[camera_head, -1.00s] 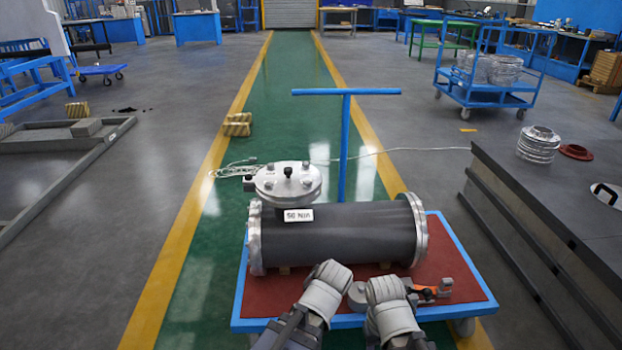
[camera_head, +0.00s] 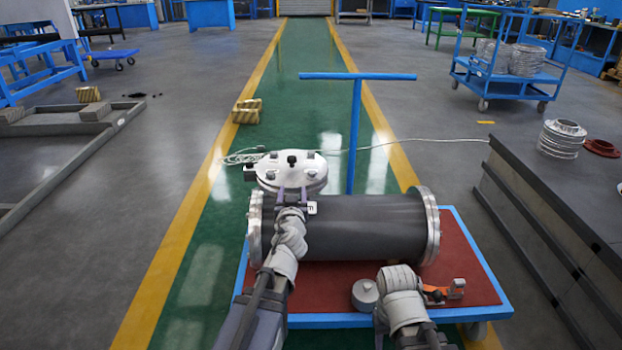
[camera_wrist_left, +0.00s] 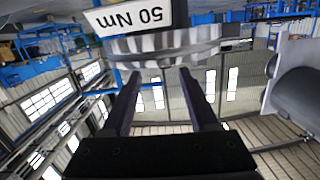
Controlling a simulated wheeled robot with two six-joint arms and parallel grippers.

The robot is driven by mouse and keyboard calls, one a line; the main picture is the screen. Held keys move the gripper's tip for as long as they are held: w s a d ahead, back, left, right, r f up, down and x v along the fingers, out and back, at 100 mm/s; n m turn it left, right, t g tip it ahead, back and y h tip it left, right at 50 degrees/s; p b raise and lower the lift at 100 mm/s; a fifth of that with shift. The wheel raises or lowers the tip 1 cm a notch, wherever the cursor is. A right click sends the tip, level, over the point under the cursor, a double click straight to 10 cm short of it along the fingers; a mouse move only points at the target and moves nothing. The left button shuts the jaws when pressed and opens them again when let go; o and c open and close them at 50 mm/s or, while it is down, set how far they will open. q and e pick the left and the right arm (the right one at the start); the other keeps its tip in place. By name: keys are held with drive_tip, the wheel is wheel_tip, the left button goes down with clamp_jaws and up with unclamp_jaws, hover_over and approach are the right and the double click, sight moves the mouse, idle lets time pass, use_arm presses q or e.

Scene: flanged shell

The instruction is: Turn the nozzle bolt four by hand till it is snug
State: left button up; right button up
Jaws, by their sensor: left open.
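The steel nozzle flange (camera_head: 291,166) stands on top of the dark shell (camera_head: 365,226), with dark bolts around its rim and a knob (camera_head: 292,158) at its middle. No mark shows which bolt is number four. My left gripper (camera_head: 292,192) is at the flange's near edge, fingers apart. In the left wrist view its two dark fingers (camera_wrist_left: 160,75) are spread with nothing held; the flange rim (camera_wrist_left: 165,45) and a "50 Nm" label (camera_wrist_left: 118,15) show beyond the fingertips. My right arm is low over the cart's front; its fingers are hidden.
The shell lies on a blue cart with a red top (camera_head: 470,270). An orange and grey tool (camera_head: 443,292) and a round grey part (camera_head: 365,292) lie near my right arm. A blue push handle (camera_head: 355,135) rises behind. A dark bench (camera_head: 560,210) stands at right.

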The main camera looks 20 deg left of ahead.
sight(310, 175)
use_arm(q)
drive_tip(key=shift+w+d+r+m+t+h+b, duration=0.15)
drive_tip(key=shift+w+d+m+t+h+b, duration=0.2)
drive_tip(key=shift+w+m+h, duration=0.65)
drive_tip(key=shift+w+d+r+m+t+h+b, duration=0.1)
drive_tip(key=shift+w+d+m+t+h, duration=0.3)
drive_tip(key=shift+w+h, duration=1.2)
drive_tip(key=shift+w+d+r+m+t+h+b, duration=0.2)
drive_tip(key=shift+w+d+m+h, duration=0.45)
drive_tip(key=shift+w, duration=1.05)
drive_tip(key=shift+a+h, duration=0.15)
drive_tip(key=shift+h, duration=0.1)
clamp_jaws()
